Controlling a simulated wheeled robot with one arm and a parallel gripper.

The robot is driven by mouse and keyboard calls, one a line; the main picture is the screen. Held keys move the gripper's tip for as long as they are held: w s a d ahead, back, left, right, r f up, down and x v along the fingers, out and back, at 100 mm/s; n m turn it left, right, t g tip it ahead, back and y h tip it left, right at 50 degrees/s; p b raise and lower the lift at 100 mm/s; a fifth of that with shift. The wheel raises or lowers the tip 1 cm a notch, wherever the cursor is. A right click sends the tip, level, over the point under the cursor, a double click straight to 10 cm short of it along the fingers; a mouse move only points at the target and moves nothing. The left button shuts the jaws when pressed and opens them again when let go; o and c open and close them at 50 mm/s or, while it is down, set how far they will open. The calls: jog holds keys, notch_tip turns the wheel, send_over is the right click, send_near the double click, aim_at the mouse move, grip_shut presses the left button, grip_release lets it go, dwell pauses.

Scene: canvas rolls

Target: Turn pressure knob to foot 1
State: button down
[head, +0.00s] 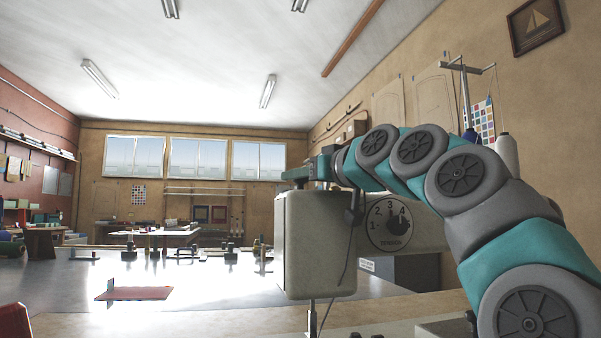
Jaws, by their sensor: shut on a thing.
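The sewing machine's pale head (318,245) stands right of centre in the head view, with its needle bar below. A round dial (392,225) on its side is marked TENSION, with the numbers 1 to 4 visible and a dark pointer at its middle. My gripper (303,176) is at the top of the machine head, reached by my teal and grey arm from the right. It is shut on the pressure knob there. The knob is mostly hidden by the gripper, so its setting cannot be read.
A thread stand (464,85) with a white cone (507,155) rises behind my arm. A thread hangs along the machine head. The pale table (180,322) runs along the front.

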jog(key=shift+r+n+g+y, duration=0.1)
jog(key=shift+n+g+y, duration=0.2)
jog(key=shift+y, duration=0.1)
jog(key=shift+n+g+y, duration=0.3)
jog(key=shift+y, duration=0.1)
jog(key=shift+n+g+y, duration=0.3)
jog(key=shift+g, duration=0.1)
jog(key=c, duration=0.8)
grip_release()
jog(key=v, duration=0.6)
jog(key=shift+s+d+b, duration=0.25)
jog(key=shift+d+b, duration=0.05)
jog(key=shift+s+d, duration=0.3)
